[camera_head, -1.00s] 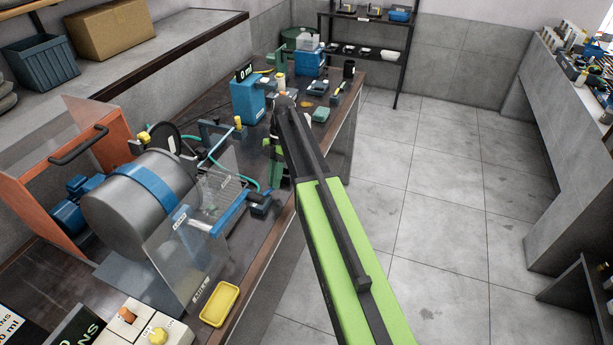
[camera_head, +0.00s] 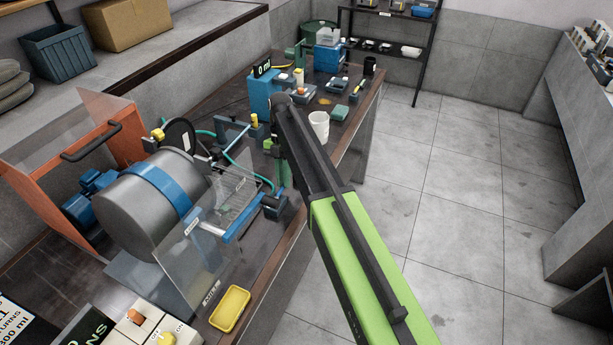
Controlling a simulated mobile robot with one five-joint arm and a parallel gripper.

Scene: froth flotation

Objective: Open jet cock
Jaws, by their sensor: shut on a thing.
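My arm reaches up from the bottom right, bends over the bench's front edge and drops behind its own dark link. My gripper (camera_head: 284,183) hangs below that bend and is mostly covered by the arm. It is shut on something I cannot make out. A teal hose (camera_head: 240,166) curves from the drum area to a small blue and black fitting (camera_head: 275,207) just under my gripper. I cannot tell for sure which part is the jet cock.
A grey drum (camera_head: 140,217) with a blue band, clear panels (camera_head: 190,255) and an orange guard (camera_head: 52,165) fill the left of the bench. A yellow tray (camera_head: 230,308) lies at the front edge. A white cup (camera_head: 319,126) stands right of my arm. The floor at right is clear.

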